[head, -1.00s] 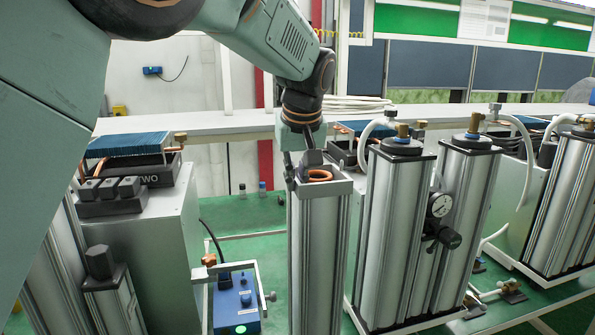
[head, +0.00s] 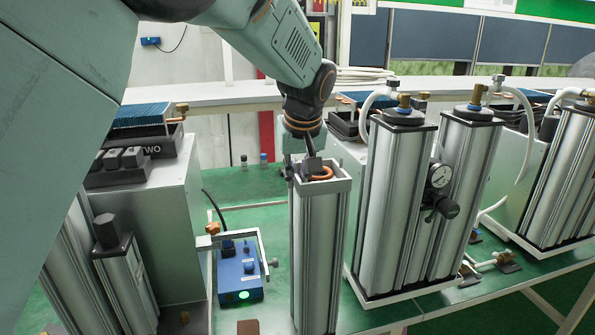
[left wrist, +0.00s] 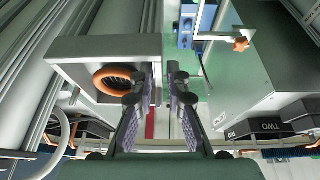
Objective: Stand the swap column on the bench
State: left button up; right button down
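The swap column (head: 320,250) is a tall silver ribbed column with a pale square collar and an orange ring in its open top. It is upright in the middle of the head view; its foot is at the bottom edge, so I cannot tell whether it touches anything. My left gripper (head: 312,163) is at the collar's rim. In the left wrist view my left gripper's fingers (left wrist: 162,85) lie on either side of one wall of the collar (left wrist: 100,45), beside the orange ring. My right gripper is not in view.
The green bench (head: 240,195) has bare surface behind the column. A blue control box (head: 238,275) in a bracket stands close left. A twin-column unit with a gauge (head: 440,175) stands close right. A grey cabinet marked TWO (head: 160,225) and a short black-capped column (head: 125,285) are left.

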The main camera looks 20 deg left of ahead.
pick_arm(q)
jog(key=shift+o, duration=1.2)
jog(key=shift+s+d+r, duration=0.1)
jog(key=shift+s+r, duration=0.05)
jog(key=shift+w+f, duration=0.25)
jog(key=shift+w, duration=0.3)
jog(key=v, duration=1.2)
jog(key=shift+s+r+b, duration=0.15)
jog(key=shift+s+b, duration=0.15)
jog(key=shift+b, duration=0.05)
jog(key=shift+w, duration=0.1)
